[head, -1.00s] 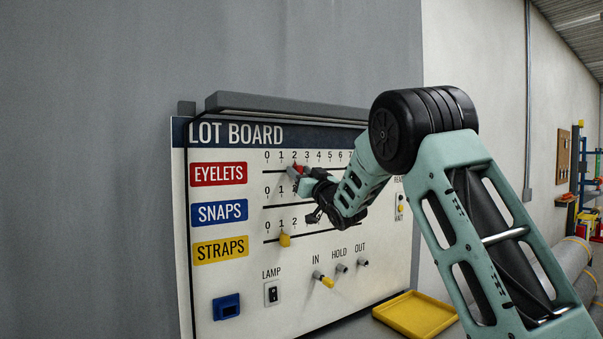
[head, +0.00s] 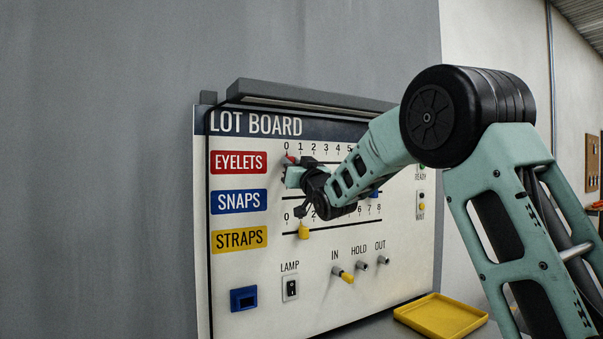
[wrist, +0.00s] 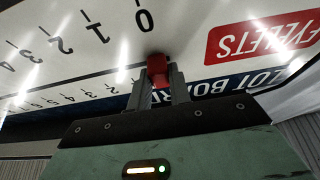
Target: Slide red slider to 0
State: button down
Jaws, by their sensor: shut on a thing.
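The red slider (head: 290,160) is on the top track, in the row labelled EYELETS, close under the 0 of its scale. In the wrist view the red slider (wrist: 156,62) sits between my two fingertips, close to the 0 tick; the exact alignment is hard to judge. My gripper (head: 292,174) is shut on it at the board's left part; the gripper (wrist: 155,80) also shows in the wrist view. The gripper and wrist hide part of the EYELETS and SNAPS tracks.
The LOT BOARD (head: 235,285) also carries a blue slider (head: 374,194), a yellow slider (head: 303,231), a lamp switch (head: 291,287) and several pegs below. A yellow tray (head: 441,315) lies at the lower right. A dark hood (head: 310,95) juts out above the board.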

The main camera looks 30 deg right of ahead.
jog(key=shift+a, duration=0.2)
jog(key=c, duration=1.3)
grip_release()
jog(key=shift+a, duration=0.1)
jog(key=b+v, duration=0.7)
jog(key=v, duration=1)
jog(key=shift+s+b, duration=0.3)
jog(key=shift+b, duration=0.1)
